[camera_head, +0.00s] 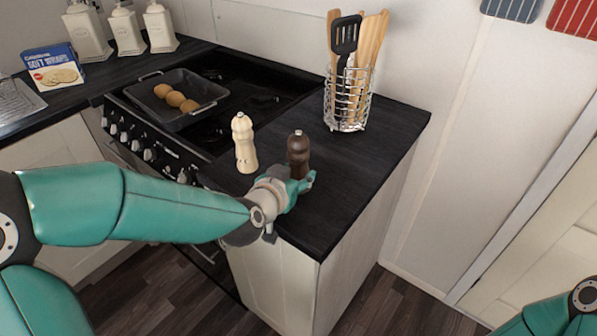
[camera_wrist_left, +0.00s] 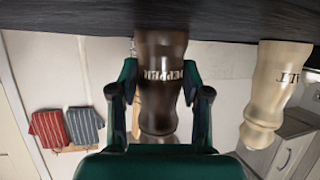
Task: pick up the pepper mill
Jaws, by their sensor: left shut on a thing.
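The pepper mill (camera_head: 298,152) is dark brown with a small metal tip and stands upright near the front of the black worktop. My left gripper (camera_head: 301,184) is low at its near side and hides its lower part. In the left wrist view, which is upside down, the mill (camera_wrist_left: 161,85) with its pale PEPPER lettering sits between the two fingers (camera_wrist_left: 160,95). The left gripper is shut on it. The base appears to meet the worktop. My right gripper is out of view; only part of that arm shows at the lower right.
A cream salt mill (camera_head: 243,142) stands just left of the pepper mill. A wire utensil holder (camera_head: 346,108) is behind to the right. The hob bears a black roasting tin (camera_head: 205,92) with several round brown items. The worktop's right side is clear.

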